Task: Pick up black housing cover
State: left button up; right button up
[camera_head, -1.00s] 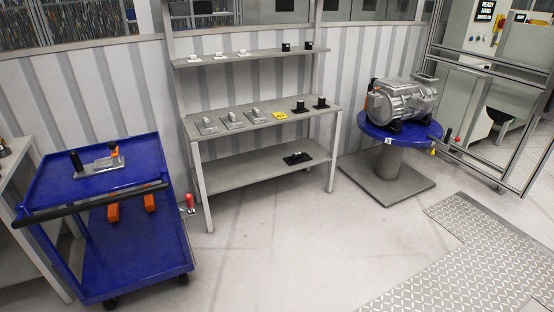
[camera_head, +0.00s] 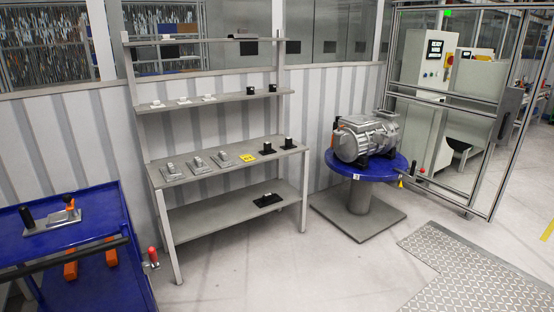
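Several black parts stand on the grey shelf rack (camera_head: 215,223), and I cannot tell which is the housing cover. Two black parts with upright knobs, one on the left (camera_head: 267,148) and one on the right (camera_head: 288,143), sit at the right of the main shelf. A flatter black part (camera_head: 267,199) lies on the low shelf. Two small black pieces, left (camera_head: 250,89) and right (camera_head: 272,87), sit on the upper shelf. Neither of my grippers is in view.
Grey metal parts (camera_head: 198,162) and a yellow tag (camera_head: 247,158) share the main shelf. A blue cart (camera_head: 95,215) stands at left. A grey motor-like unit (camera_head: 365,137) rests on a round blue table (camera_head: 372,172) at right. The floor in front is clear.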

aim_at(268, 199)
jog(key=i+z, duration=0.35)
jog(key=i, duration=1.75)
jog(key=i+l+u, duration=0.2)
jog(key=i, duration=0.35)
jog(key=i+l+u, duration=0.2)
jog(key=i, duration=0.4)
jog(key=i+l+u, duration=0.2)
jog(key=i, duration=0.35)
jog(key=i+l+u, duration=0.2)
jog(key=i, duration=0.35)
jog(key=i+l+u, duration=0.7)
jog(key=i+l, duration=0.15)
jog(key=l, duration=0.25)
